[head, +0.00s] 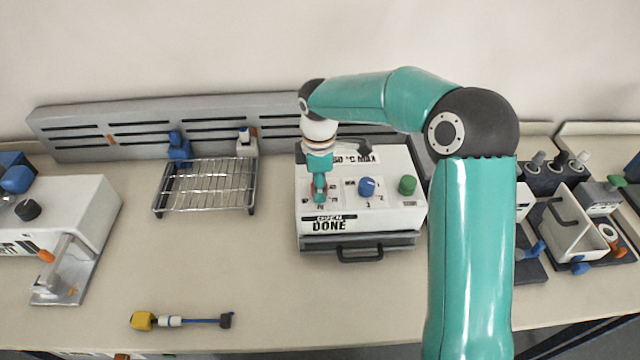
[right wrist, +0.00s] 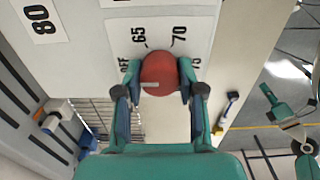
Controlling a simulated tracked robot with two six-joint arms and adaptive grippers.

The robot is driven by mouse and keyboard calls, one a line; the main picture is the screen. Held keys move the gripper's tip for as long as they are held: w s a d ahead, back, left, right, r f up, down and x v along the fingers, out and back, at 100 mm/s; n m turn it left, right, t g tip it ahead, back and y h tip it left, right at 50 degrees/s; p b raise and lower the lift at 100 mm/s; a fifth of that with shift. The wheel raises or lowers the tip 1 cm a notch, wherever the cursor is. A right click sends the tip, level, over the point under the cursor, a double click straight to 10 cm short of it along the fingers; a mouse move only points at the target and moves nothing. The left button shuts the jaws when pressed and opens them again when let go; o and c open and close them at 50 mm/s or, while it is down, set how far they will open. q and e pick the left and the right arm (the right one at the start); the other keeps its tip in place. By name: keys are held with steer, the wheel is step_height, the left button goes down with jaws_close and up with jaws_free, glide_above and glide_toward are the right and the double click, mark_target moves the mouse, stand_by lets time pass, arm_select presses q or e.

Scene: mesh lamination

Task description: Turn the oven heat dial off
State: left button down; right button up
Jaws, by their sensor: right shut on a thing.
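The oven (head: 395,217) is a white box with a dark handle at its front, in the middle of the bench in the head view. My right gripper (head: 319,190) reaches down to the left end of its dial panel. In the right wrist view the gripper (right wrist: 160,88) has its two fingers closed on either side of the red heat dial (right wrist: 158,70). The labels OFF, 65, 70 and 75 show around the dial, partly hidden by the fingers. The dial's white pointer line lies towards the left, on the OFF side.
A blue dial (head: 367,187) and a green dial (head: 407,185) sit right of the gripper on the oven. A wire rack (head: 205,187) stands to the left. A yellow-ended tool (head: 143,321) lies at the front left. The bench in front of the oven is clear.

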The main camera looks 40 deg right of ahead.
steer(key=o, duration=1.1)
steer(key=shift+s+d, duration=0.1)
steer(key=shift+s, duration=0.1)
steer(key=shift+o, duration=0.2)
steer(key=shift+w, duration=0.1)
steer(key=shift+r, duration=0.45)
step_height(320, 180, up, 11)
